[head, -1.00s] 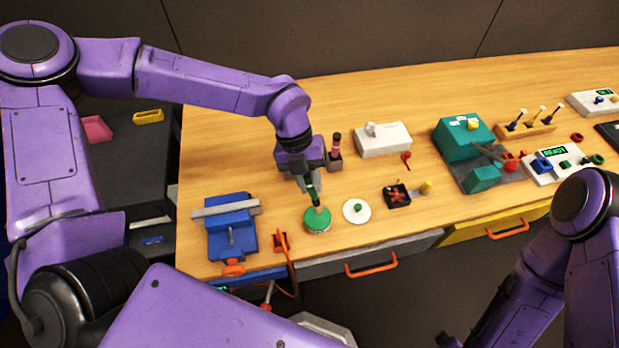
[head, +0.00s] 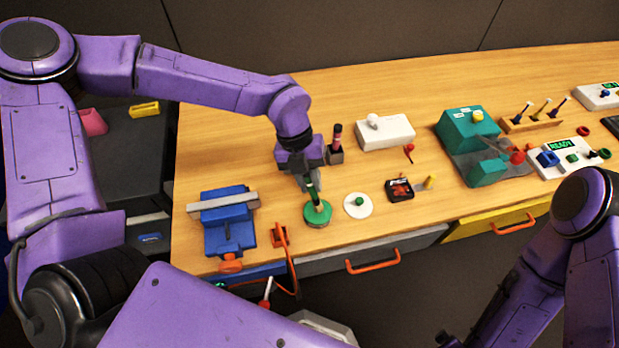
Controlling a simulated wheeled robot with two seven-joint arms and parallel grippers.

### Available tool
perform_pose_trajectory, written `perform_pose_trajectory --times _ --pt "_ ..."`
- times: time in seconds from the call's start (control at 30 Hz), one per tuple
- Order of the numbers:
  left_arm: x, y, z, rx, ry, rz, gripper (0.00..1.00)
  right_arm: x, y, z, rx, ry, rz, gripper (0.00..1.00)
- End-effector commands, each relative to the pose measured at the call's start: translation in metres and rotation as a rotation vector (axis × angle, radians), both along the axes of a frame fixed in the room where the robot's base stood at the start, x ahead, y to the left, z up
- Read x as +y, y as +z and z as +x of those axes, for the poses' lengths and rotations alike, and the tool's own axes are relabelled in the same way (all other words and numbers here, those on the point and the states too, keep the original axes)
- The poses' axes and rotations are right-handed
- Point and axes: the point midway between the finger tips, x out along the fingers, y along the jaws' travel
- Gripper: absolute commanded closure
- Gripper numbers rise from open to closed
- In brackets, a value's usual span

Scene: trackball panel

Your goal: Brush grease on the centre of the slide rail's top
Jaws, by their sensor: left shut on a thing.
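My left gripper (head: 308,182) is shut on a brush (head: 313,192) with a dark green handle. The brush points down into a round tin of green grease (head: 317,217), its bristle end at the grease and hard to make out. The slide rail (head: 222,201) is a grey bar lying across the top of a blue vise (head: 230,233), left of the tin. Its top looks bare and unobstructed. My right arm shows at the lower right, but its gripper is out of view.
A white lid with a green knob (head: 358,205) lies right of the tin. A dark holder with a red-and-black tool (head: 336,148) stands just behind my left gripper. An orange clamp with a cable (head: 279,236) stands between vise and tin. The bench behind the vise is clear.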

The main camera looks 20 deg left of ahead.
Motion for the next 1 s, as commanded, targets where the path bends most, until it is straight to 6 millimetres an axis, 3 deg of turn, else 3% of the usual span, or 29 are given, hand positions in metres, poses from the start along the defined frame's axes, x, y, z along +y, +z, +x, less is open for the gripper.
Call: perform_pose_trajectory --times 1.0 --pt "0.0 -0.011 0.0 0.0 0.0 0.0 1.0 0.0 -0.006 0.0 0.0 0.0 0.0 0.0"
